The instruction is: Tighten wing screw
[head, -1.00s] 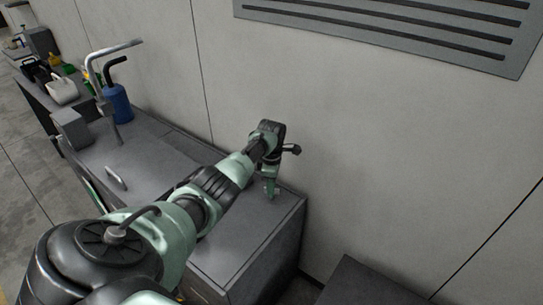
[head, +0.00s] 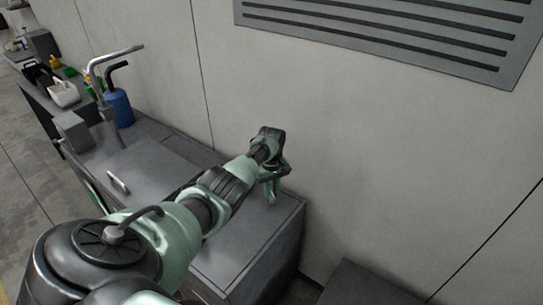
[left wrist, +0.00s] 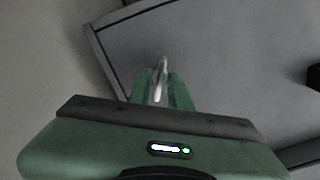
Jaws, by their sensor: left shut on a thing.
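My left gripper (head: 270,190) is over the right end of the grey cabinet top (head: 240,235), close to the wall. It points downward in the head view. In the left wrist view its green fingers (left wrist: 161,88) are closed around a slim, light grey metal piece (left wrist: 162,70) that sticks up past the fingertips. The piece is too small and too much covered to tell its full shape or whether it is the wing screw. My right gripper is not in view.
A blue bottle (head: 119,107) and a bent grey metal tube (head: 97,67) stand further left on the bench, near a grey block (head: 73,131). A pale wall with a slatted vent (head: 390,30) rises behind. A dark low box (head: 370,285) stands right of the cabinet.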

